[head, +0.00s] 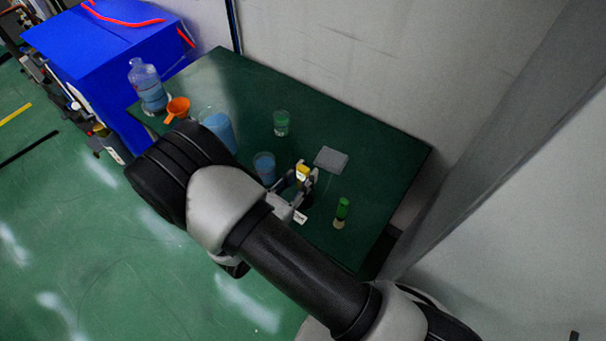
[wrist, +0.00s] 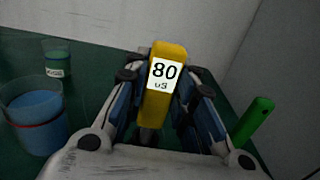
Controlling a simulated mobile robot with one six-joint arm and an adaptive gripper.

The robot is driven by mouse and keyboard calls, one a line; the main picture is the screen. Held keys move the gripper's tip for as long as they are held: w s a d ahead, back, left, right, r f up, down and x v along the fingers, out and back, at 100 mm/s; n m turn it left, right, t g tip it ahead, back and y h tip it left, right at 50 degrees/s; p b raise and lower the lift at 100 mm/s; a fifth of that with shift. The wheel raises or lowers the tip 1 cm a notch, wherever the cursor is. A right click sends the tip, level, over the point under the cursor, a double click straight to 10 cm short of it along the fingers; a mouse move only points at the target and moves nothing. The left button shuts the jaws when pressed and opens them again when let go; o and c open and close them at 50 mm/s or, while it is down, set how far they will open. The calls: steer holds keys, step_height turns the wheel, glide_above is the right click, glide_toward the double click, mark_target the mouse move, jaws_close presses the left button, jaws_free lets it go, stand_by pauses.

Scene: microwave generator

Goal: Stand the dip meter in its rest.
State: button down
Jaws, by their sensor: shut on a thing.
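The dip meter is a yellow stick (wrist: 163,100) with a white display reading 80 uS. It stands roughly upright between the fingers of my gripper (wrist: 165,92), which is shut on it. In the head view the meter's yellow top (head: 303,171) shows at my gripper (head: 300,180), above the green table. The meter's lower end is hidden by the gripper. I cannot tell for sure which thing is the rest. A flat grey block (head: 331,159) lies just beyond and right of the gripper.

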steer(key=shift+f, duration=0.25)
steer(key=c, duration=1.3)
jaws_free()
steer(key=v, duration=1.2)
